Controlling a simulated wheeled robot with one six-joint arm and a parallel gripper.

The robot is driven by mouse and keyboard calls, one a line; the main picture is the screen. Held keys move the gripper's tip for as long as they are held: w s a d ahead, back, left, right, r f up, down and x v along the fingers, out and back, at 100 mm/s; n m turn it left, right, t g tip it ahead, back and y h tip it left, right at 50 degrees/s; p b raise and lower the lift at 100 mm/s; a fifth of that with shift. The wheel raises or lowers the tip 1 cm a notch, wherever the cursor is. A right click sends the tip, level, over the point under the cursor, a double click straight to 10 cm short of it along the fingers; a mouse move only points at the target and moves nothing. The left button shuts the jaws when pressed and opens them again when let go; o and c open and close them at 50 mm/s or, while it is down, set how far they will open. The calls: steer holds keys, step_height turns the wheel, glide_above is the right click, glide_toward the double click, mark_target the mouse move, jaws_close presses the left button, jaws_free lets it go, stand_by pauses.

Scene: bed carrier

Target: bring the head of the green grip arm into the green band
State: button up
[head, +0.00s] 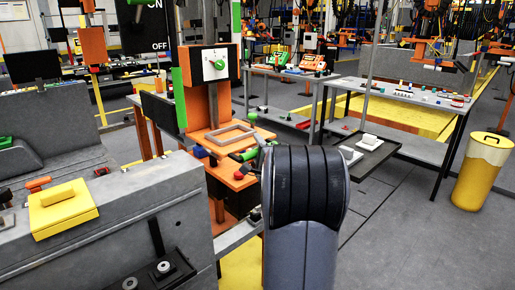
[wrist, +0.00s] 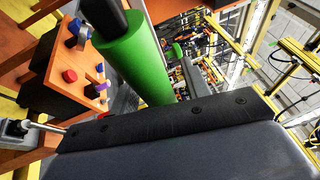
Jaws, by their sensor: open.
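A green cylindrical grip (head: 243,156) sticks out over the orange stand in the head view. It fills the upper middle of the wrist view as a thick green cylinder (wrist: 135,62) with a black end. A tall green band (head: 180,98) runs up the left side of the stand's column; I cannot tell whether it is the task's band. My gripper (head: 262,153) is beside the green grip, mostly hidden behind my dark wrist link. It is open, and a grey finger-like part (wrist: 190,75) shows right of the cylinder. Whether the grip lies between the fingers is unclear.
The orange stand carries a panel with a green dial (head: 215,66) and a grey frame (head: 229,136). Red, blue and purple knobs (wrist: 70,75) sit close to the grip. A grey bench with a yellow block (head: 63,207) is at left. Open floor lies right, before a yellow bin (head: 481,172).

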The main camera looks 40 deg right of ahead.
steer(key=shift+c, duration=0.6)
jaws_close()
steer(key=shift+r, duration=0.1)
